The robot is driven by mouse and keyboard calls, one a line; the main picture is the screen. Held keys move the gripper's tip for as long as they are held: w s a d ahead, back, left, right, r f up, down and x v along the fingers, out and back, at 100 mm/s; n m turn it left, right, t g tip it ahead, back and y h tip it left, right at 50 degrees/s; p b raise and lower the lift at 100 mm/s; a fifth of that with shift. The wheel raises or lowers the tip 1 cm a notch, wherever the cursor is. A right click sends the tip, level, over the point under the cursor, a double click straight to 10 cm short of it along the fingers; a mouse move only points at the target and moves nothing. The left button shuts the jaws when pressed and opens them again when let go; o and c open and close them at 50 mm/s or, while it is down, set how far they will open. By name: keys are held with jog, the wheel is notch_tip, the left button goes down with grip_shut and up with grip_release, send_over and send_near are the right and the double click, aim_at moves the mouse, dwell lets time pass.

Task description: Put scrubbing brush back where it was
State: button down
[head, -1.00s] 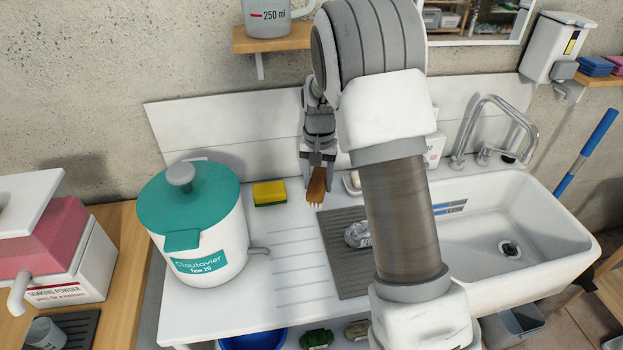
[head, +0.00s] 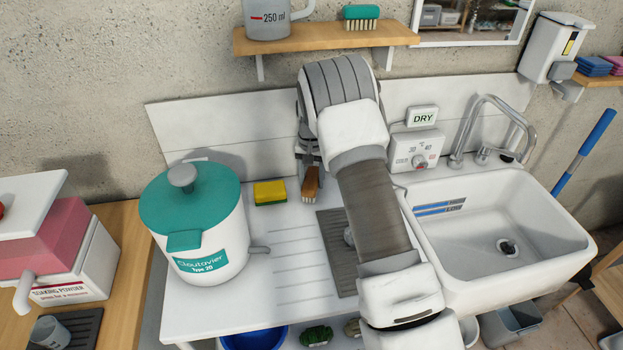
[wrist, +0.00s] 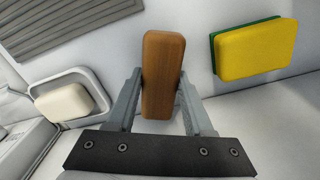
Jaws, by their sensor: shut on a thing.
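My gripper (wrist: 161,88) is shut on a brown wooden scrubbing brush (wrist: 163,72), with one finger on each side of it. In the head view, the brush (head: 311,184) is at the back of the white drainer worktop (head: 272,240), just right of a yellow and green sponge (head: 269,193). I cannot tell whether its bristles touch the worktop. A cream soap bar (wrist: 67,103) in a pale dish (wrist: 98,92) lies on the other side of the brush in the wrist view. My arm hides the dish in the head view.
A white pot with a teal lid (head: 190,200) stands left of the sponge. A shelf (head: 330,39) above holds a jug (head: 266,20) and a green brush (head: 361,17). A grey ribbed mat (head: 331,240) lies right of the brush, then the sink (head: 505,215).

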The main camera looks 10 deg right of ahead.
aim_at(312, 177)
jog(key=shift+w+f, duration=0.2)
jog(key=shift+f, duration=0.05)
jog(key=shift+f, duration=0.2)
jog(key=shift+c, duration=1.4)
grip_release()
jog(key=shift+r, duration=0.1)
notch_tip(312, 177, up, 8)
jog(key=shift+f, duration=0.1)
